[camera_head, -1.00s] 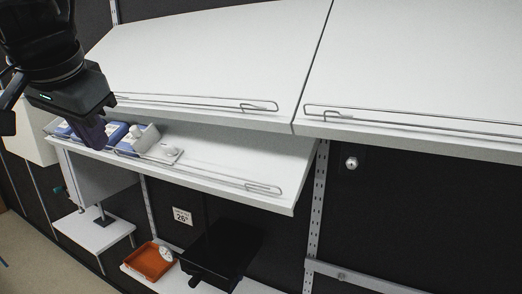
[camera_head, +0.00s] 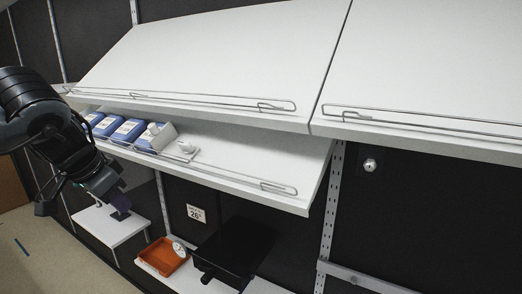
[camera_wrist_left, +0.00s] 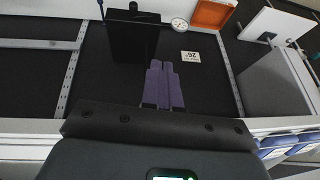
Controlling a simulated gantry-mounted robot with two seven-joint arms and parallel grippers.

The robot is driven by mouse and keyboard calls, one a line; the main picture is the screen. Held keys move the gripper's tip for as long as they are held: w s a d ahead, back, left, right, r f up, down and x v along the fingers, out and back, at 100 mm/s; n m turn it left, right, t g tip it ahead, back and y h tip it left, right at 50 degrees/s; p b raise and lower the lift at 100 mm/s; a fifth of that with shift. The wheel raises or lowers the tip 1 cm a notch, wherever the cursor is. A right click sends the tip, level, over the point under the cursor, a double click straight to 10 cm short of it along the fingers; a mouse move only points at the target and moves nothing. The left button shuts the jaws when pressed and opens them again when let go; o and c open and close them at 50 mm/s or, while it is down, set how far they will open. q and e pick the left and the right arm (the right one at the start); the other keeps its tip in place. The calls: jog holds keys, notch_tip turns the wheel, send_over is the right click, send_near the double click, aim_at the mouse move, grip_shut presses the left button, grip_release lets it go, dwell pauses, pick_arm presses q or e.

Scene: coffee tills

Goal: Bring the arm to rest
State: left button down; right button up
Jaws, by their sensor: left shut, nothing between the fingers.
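My left gripper (camera_head: 118,196) hangs at the left in the head view, below and in front of the lower white shelf (camera_head: 230,160). Its purple fingers point down and to the right, and they are together with nothing between them. In the left wrist view the two purple fingers (camera_wrist_left: 162,88) lie side by side, closed and empty, in front of the dark wall panel. My right gripper is in neither view.
Blue and white boxes (camera_head: 128,131) stand on the lower shelf behind a wire rail. Below are an orange tray (camera_head: 160,262), a round dial (camera_head: 179,249), a black box (camera_head: 236,250) and a small white ledge (camera_head: 105,228). A tag reading 26 (camera_head: 196,213) is on the dark wall.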

pick_arm(q)
jog(key=w+d+f+m+h, duration=0.1)
jog(key=d+f+m, duration=0.3)
jog(key=d+f, duration=0.7)
jog(key=w+d+f+m+h, duration=0.15)
jog(key=d+f+m, duration=0.25)
jog(key=d+f, duration=0.65)
jog(key=s+d+f+m+t+h, duration=0.15)
jog(key=s+d+f+h, duration=0.35)
jog(key=s+d+f, duration=0.65)
jog(key=s+a+f+n+g+y, duration=0.1)
jog(key=s+a+f+n+y, duration=0.25)
jog(key=s+a, duration=0.55)
jog(key=s+a+f+n+g+y, duration=0.15)
jog(key=s+a+f+y, duration=0.3)
jog(key=s+a, duration=0.55)
jog(key=s+a+f+n+y, duration=0.4)
jog(key=s+a+f, duration=0.15)
jog(key=a, duration=0.65)
jog(key=d+n+h, duration=0.3)
jog(key=d, duration=0.6)
jog(key=shift+s+n+g+h, duration=0.3)
jog(key=shift+s+n+h, duration=0.05)
jog(key=shift+s, duration=0.1)
